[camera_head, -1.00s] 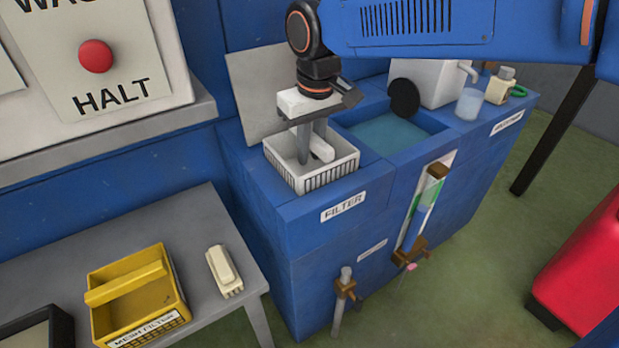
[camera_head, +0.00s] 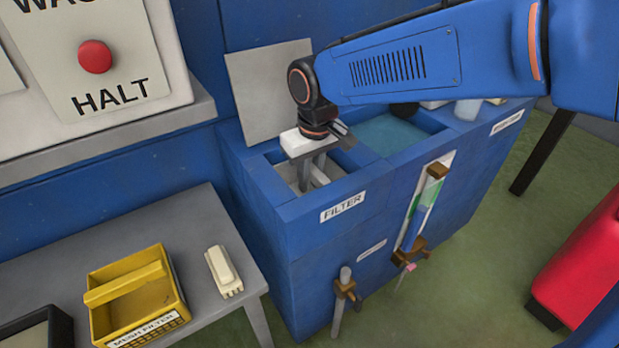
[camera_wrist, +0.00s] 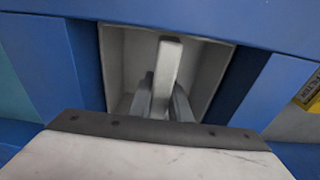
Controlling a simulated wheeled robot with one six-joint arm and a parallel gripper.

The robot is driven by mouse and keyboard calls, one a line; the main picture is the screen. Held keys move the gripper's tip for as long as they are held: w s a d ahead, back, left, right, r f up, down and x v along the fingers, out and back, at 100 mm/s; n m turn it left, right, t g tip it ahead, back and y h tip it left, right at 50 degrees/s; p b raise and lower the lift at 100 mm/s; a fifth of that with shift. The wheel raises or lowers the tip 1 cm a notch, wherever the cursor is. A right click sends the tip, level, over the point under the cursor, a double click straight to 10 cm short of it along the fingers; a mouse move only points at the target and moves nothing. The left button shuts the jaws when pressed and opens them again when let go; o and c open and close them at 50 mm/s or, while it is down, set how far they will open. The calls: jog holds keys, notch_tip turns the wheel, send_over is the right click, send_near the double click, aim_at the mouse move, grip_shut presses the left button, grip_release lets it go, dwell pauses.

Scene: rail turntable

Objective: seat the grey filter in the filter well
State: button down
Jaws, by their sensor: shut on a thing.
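The grey filter, a pale box-shaped basket with a bar handle, is down inside the filter well in the head view (camera_head: 327,168). In the wrist view its pale inner wall (camera_wrist: 205,85) and handle bar (camera_wrist: 168,60) show. The filter well (camera_head: 287,207) is a square opening in the blue cabinet, above a FILTER label. My gripper (camera_head: 312,183) reaches down into the well with its fingers shut on the handle bar. The filter's outer sides are hidden by the well, and I cannot tell whether its bottom touches the floor.
A raised grey lid (camera_head: 268,90) stands behind the well. A water basin (camera_head: 392,135) lies to its right. A yellow mesh filter basket (camera_head: 135,295) and a cream block (camera_head: 223,270) sit on the grey table (camera_head: 195,225). A red object (camera_head: 580,265) stands at right.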

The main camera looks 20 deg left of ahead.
jog(key=shift+f, duration=0.1)
jog(key=c, duration=1.6)
grip_release()
jog(key=shift+c, duration=0.2)
jog(key=r, duration=0.8)
jog(key=s+d+r, duration=0.1)
jog(key=r, duration=0.3)
jog(key=shift+d+r, duration=0.1)
